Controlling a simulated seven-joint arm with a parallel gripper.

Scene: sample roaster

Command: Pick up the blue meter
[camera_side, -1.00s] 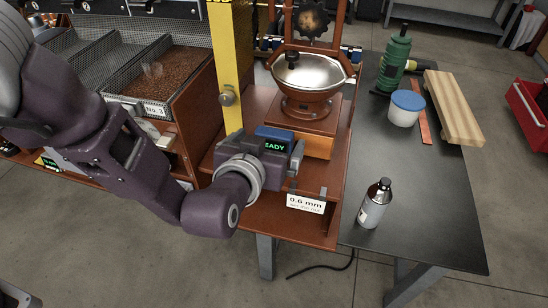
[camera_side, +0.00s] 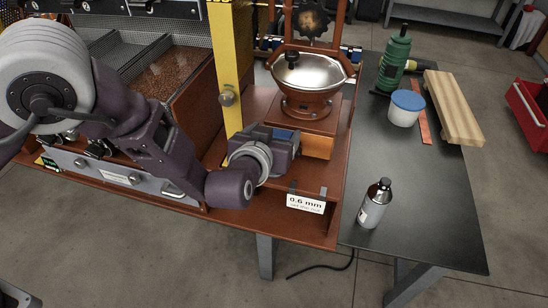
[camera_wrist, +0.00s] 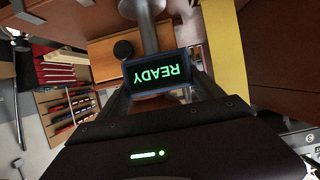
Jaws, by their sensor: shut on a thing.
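The blue meter (camera_side: 284,134) shows only as a small blue patch in the side view, mostly hidden behind my gripper (camera_side: 282,146). It is on the brown stand, beside the orange wooden drawer front. In the wrist view, the meter (camera_wrist: 158,74) has a dark screen with green "READY" text, upside down. My gripper (camera_wrist: 160,88) has one finger on each side of it there and is shut on it. I cannot tell whether the meter's underside touches the stand.
A brown grinder with a silver bowl (camera_side: 312,69) stands just behind. A yellow post (camera_side: 233,60) rises close to the left. A "0.6 mm" label (camera_side: 305,204) is on the shelf in front.

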